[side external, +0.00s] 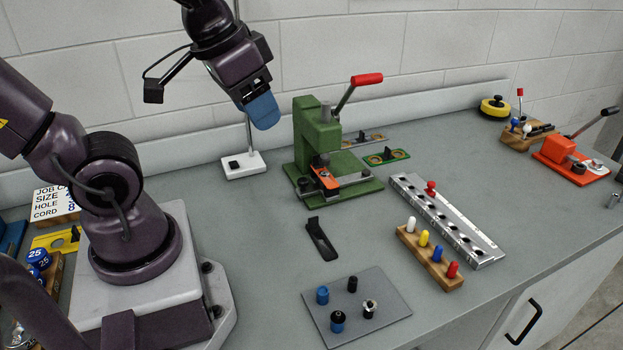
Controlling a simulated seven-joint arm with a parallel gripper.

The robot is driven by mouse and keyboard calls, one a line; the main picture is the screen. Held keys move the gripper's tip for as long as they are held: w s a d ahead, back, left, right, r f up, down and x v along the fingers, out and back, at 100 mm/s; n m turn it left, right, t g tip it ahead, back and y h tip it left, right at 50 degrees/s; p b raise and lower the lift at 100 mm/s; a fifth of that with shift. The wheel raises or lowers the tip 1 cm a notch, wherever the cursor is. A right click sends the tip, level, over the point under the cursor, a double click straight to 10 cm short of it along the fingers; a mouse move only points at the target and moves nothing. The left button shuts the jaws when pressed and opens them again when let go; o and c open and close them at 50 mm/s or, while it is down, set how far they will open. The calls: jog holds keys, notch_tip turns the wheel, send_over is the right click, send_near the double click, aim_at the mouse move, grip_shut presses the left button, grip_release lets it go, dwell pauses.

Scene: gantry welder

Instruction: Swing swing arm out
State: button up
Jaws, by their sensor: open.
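A green press (307,128) stands on the bench at the centre, with a red-handled lever (345,98) raised to the upper right. Low on its front is an orange piece (324,177) beside a metal bar (352,181) that reaches right over the green base. Either of these could be the swing arm; I cannot tell which. My gripper (263,112), with blue fingers, hangs pointing down to the left of the press, above bench height. It appears empty and open, apart from the press. The gap between its fingers is hard to see from this side.
A white stand (243,165) with a thin post is behind my gripper. A black clip-like part (321,238) lies before the press. Right are a metal rail (447,218) and a wooden peg block (430,258). A grey plate (385,328) with knobs lies in front. Bare bench surrounds the black part.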

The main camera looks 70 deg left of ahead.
jog(key=w+a+f+n+g+h, duration=0.1)
jog(key=a+f+n+g+h, duration=0.25)
jog(key=a+f+n, duration=0.4)
jog(key=n+t+h, duration=0.4)
jog(key=n+t, duration=0.5)
jog(key=n, duration=1.2)
send_near(302, 180)
jog(key=shift+m, duration=0.25)
jog(key=s, duration=0.2)
jog(key=s+d, duration=0.1)
jog(key=s, duration=0.1)
jog(key=s+f, duration=0.1)
jog(key=s, duration=0.2)
jog(key=shift+d, duration=0.3)
jog(key=w+d+f, duration=0.1)
jog(key=w, duration=0.3)
jog(key=w+d+f+n+t, duration=0.1)
jog(key=w, duration=0.3)
jog(key=w+f+t+y, duration=0.1)
jog(key=w, duration=0.4)
jog(key=shift+d+f, duration=0.2)
jog(key=shift+d, duration=0.2)
jog(key=shift+s, duration=0.1)
grip_shut()
